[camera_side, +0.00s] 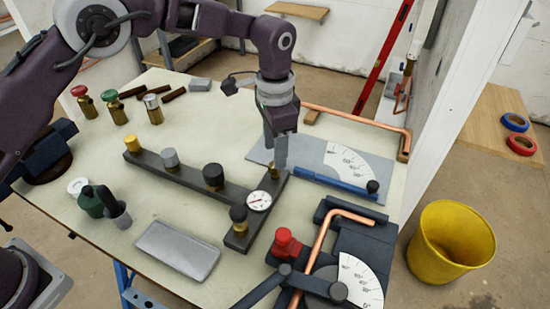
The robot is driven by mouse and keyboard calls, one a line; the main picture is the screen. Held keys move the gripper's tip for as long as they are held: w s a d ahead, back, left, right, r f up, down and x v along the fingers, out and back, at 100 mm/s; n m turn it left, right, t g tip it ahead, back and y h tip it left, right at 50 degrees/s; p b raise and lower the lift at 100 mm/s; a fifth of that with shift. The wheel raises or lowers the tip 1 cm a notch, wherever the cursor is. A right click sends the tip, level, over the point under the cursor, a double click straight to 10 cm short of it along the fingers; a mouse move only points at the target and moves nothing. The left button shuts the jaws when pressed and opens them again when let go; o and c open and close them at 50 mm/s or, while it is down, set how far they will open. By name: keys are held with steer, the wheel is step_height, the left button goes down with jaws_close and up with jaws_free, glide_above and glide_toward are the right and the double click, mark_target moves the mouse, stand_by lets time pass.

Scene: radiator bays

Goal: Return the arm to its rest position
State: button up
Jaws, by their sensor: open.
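My gripper (280,150) hangs pointing down from my dark purple arm, over the middle-back of the table. Its fingertips are near the far right end of the dark bar (195,178) and the near left edge of the grey protractor plate (262,157). I cannot tell whether they touch anything, but nothing shows held between them. The arm reaches in from the upper left and hides part of the back of the table.
The dark bar carries yellow, grey and black knobs and a dial gauge (259,201). A pipe bender with a copper pipe (322,243) sits at front right. Valves (118,108) stand at back left, a metal tray (176,250) in front. A yellow bucket (452,244) stands right.

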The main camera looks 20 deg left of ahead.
steer(key=shift+r, duration=1.5)
steer(key=s+a+r+n+t, duration=0.1)
steer(key=s+a+r+n, duration=0.1)
steer(key=s+a+r, duration=0.45)
steer(key=s+a+r+n+t, duration=0.15)
steer(key=a+r, duration=0.25)
steer(key=r, duration=0.5)
steer(key=s+a+r+n+t, duration=0.1)
steer(key=s+a+r, duration=0.15)
steer(key=s, duration=0.25)
steer(key=s+a+r+n, duration=0.1)
steer(key=s+a, duration=0.2)
steer(key=s, duration=0.3)
steer(key=s+a+f+n+t, duration=0.1)
steer(key=s+a+f+n, duration=0.1)
steer(key=s, duration=0.4)
steer(key=s+a+f+n+t, duration=0.1)
steer(key=s+a+f, duration=0.1)
steer(key=s, duration=0.5)
steer(key=shift+n, duration=0.35)
steer(key=shift+w, duration=0.1)
